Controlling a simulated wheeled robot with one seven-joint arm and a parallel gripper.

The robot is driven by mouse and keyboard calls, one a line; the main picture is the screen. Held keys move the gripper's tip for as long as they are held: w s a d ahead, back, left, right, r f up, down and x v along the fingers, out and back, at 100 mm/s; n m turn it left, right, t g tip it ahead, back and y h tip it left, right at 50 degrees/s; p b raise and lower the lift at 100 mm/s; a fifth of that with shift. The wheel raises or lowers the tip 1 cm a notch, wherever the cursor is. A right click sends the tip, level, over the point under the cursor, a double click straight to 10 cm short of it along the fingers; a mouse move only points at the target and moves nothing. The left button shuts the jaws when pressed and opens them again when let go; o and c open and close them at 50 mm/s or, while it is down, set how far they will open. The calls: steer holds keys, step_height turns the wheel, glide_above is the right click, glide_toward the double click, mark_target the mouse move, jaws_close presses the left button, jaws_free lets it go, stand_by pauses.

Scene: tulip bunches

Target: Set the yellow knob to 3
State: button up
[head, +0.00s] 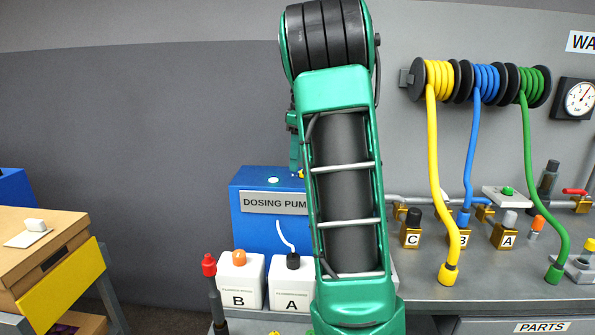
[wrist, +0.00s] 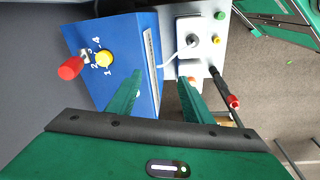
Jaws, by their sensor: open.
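The yellow knob (wrist: 104,58) is on a face of the blue dosing pump (wrist: 128,42), with the numbers 1 to 4 around it in the wrist view. Its setting is too small to read. The pump also shows in the head view (head: 262,230), partly behind my arm. My gripper (wrist: 160,78) is open and empty. Its green fingers point toward the pump, right of and below the knob in the wrist view, apart from the knob.
A red handle (wrist: 70,67) sits close left of the knob. White bottles B (head: 238,285) and A (head: 290,290) stand before the pump. A red-tipped lever (head: 209,265) is left of them. Yellow, blue and green hoses hang at right.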

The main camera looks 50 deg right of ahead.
steer(key=w+d+n+g+h, duration=0.35)
steer(key=w+d+n, duration=0.35)
steer(key=w+n, duration=0.3)
steer(key=shift+t+h, duration=0.25)
steer(key=shift+t, duration=0.2)
steer(key=x, duration=1)
steer(key=shift+s+d, duration=0.2)
